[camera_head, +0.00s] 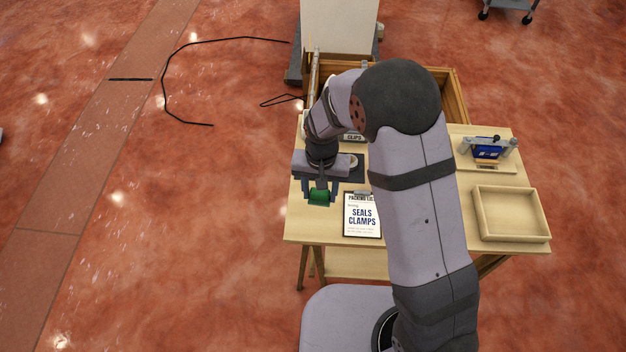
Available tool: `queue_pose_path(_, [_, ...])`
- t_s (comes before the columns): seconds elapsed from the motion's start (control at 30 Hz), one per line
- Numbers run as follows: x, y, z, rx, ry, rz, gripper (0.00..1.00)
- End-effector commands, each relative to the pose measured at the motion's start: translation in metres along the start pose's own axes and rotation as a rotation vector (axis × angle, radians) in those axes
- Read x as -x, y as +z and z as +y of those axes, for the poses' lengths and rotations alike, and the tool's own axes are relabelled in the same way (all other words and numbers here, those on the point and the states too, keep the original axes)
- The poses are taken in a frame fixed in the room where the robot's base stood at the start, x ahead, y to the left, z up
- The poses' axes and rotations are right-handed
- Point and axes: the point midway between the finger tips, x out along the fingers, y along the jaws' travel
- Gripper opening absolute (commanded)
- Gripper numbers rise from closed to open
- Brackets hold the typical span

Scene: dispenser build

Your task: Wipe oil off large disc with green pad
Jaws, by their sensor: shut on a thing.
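My gripper (320,190) is over the left front part of the wooden table. It is shut on a green pad (319,198), which shows between the fingertips. The gripper points down and the pad looks close to the table top, but I cannot tell if it touches anything. A dark grey mat or plate (357,174) lies just behind and to the right of the gripper, with a small pale round thing (353,160) at its edge. I cannot make out the large disc or any oil; my arm hides much of the table's middle.
A clipboard (362,228) reading "SEALS CLAMPS" lies right of the gripper. An empty wooden tray (484,236) sits at the table's right front. A blue device in a clamp-like frame (487,151) stands behind it. A wooden crate (456,95) is at the back. The table's (305,236) left front corner is clear.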

Motion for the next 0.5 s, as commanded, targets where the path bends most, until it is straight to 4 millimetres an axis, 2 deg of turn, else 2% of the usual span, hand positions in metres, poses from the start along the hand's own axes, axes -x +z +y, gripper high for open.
queue_pose_path(0.03, [0.004, -0.009, 0.0, -0.011, 0.001, -0.003, 0.28])
queue_pose_path(0.3, [-0.011, -0.07, -0.021, -0.005, -0.002, 0.004, 0.28])
queue_pose_path(0.5, [0.004, -0.101, -0.037, 0.019, -0.002, 0.005, 0.28])
